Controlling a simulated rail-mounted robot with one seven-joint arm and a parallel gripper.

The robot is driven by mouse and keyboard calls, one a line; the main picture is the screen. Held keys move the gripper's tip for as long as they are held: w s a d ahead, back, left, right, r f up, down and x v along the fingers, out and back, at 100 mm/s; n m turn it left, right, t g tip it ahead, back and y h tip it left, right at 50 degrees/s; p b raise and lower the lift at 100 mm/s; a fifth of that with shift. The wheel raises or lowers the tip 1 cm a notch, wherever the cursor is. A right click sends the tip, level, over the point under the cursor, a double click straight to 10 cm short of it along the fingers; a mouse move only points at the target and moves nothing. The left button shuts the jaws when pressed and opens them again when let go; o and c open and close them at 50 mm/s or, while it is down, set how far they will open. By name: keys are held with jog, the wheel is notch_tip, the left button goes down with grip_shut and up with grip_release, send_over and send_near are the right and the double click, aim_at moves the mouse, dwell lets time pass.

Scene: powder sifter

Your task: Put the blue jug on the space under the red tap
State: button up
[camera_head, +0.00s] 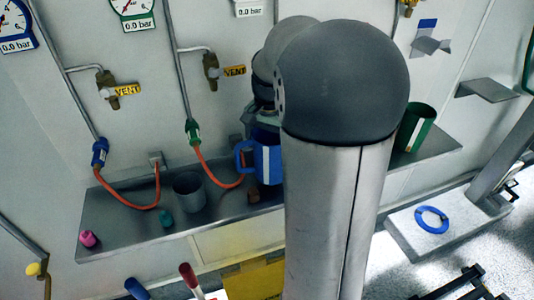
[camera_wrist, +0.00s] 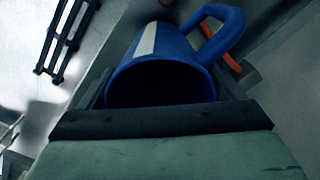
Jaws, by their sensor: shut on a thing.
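The blue jug (camera_head: 268,164) has a white stripe and a handle on its left side. In the head view it is upright at the grey metal shelf (camera_head: 120,225), partly hidden by my arm; I cannot tell whether it touches the shelf. In the wrist view the jug (camera_wrist: 160,52) fills the upper middle, its dark mouth toward the camera. My gripper (camera_wrist: 155,118) is shut on the jug near its rim. A red handle (camera_head: 188,274) shows at the bottom of the head view; I cannot tell whether it is the red tap, and the space under it is not visible.
A grey cup (camera_head: 188,192), a teal piece (camera_head: 166,218), a pink piece (camera_head: 88,239) and orange hoses (camera_head: 140,205) are on the shelf's left. A green jug (camera_head: 415,127) stands right of my arm. A blue ring (camera_head: 431,220) lies on a pale platform.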

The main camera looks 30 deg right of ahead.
notch_tip(320, 180, down, 3)
jog(key=shift+f+b, duration=0.15)
jog(key=shift+b, duration=0.95)
jog(key=shift+w+d+f, duration=0.1)
jog(key=shift+w, duration=0.2)
jog(key=o, duration=1.1)
jog(key=shift+f, duration=0.1)
jog(key=shift+o, duration=0.2)
notch_tip(320, 180, up, 12)
jog(key=s+a+f+n, duration=1.2)
jog(key=s+a+f, duration=0.3)
jog(key=s+a, duration=0.3)
jog(key=shift+f, duration=0.15)
